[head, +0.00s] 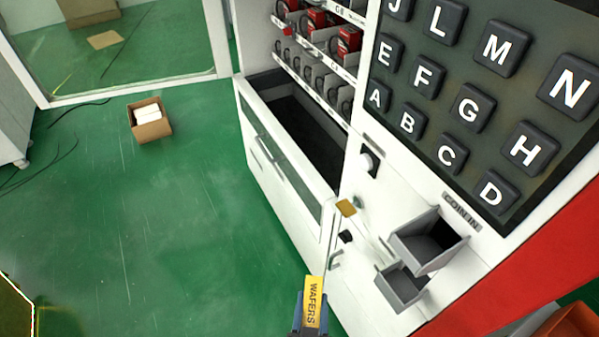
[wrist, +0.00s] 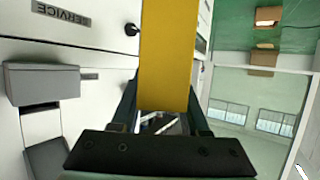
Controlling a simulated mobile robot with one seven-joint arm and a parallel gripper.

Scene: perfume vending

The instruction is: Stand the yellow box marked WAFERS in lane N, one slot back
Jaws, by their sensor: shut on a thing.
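The yellow box marked WAFERS (head: 313,301) is at the bottom middle of the head view, in front of the vending machine's white lower front. My gripper (head: 311,325) is shut on its lower end; its fingers show at the box's sides. In the wrist view the yellow box (wrist: 166,55) stretches from between my gripper's fingers (wrist: 165,110) to the top edge. The lanes with coil fronts and red goods (head: 318,45) are at the top middle of the head view. I cannot read a lane marked N there; a key lettered N (head: 569,88) is on the keypad.
The dark keypad (head: 480,85) fills the upper right. Grey coin trays (head: 428,242) jut out below it, and show in the wrist view (wrist: 42,83). An open bin (head: 293,130) lies under the lanes.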

